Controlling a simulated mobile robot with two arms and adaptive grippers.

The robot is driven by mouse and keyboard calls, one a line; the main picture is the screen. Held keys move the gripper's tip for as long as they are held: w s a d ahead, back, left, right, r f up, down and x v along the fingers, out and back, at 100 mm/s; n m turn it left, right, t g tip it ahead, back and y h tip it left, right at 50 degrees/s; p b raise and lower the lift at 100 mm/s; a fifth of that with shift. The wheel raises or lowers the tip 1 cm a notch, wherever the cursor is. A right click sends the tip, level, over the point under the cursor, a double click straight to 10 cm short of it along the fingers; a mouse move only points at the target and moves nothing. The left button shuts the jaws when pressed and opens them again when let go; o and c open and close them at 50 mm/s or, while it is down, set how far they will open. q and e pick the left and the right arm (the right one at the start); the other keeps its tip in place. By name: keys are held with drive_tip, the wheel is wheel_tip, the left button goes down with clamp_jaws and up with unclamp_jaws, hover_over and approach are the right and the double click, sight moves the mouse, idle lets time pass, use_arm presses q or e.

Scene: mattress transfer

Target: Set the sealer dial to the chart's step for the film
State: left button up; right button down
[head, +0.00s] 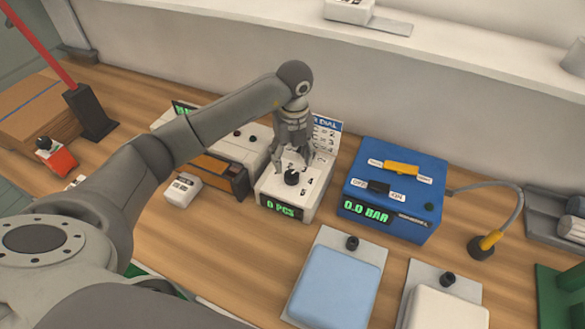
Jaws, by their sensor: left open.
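The sealer (306,202) is a white box with a green "0 PCS" display on its front. Its black dial (291,178) sits on top among printed step marks; which step it points at is too small to tell. The chart (327,132), a card with a blue header reading "DIAL", stands behind the sealer, partly hidden by my gripper. My left gripper (290,160) is open, pointing down just above and behind the dial. I cannot tell whether its fingers touch the dial. My right gripper is not in view.
A blue box (395,190) with a "0.0 BAR" display and switches stands right of the sealer. A blue pad (335,282) and a white pad (443,308) lie in front. A small white device (183,187) and an orange-fronted unit (217,172) stand left. Bare wood lies before the sealer.

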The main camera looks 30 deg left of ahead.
sight(292, 174)
use_arm(q)
wheel_tip(292, 174, down, 5)
drive_tip(key=shift+w+r+p, duration=0.1)
drive_tip(key=shift+w+p, duration=0.05)
drive_tip(key=shift+p, duration=0.45)
drive_tip(key=shift+f, duration=1)
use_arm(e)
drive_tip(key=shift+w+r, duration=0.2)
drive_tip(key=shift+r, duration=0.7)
use_arm(q)
drive_tip(key=c, duration=1)
drive_tip(key=shift+c, duration=0.2)
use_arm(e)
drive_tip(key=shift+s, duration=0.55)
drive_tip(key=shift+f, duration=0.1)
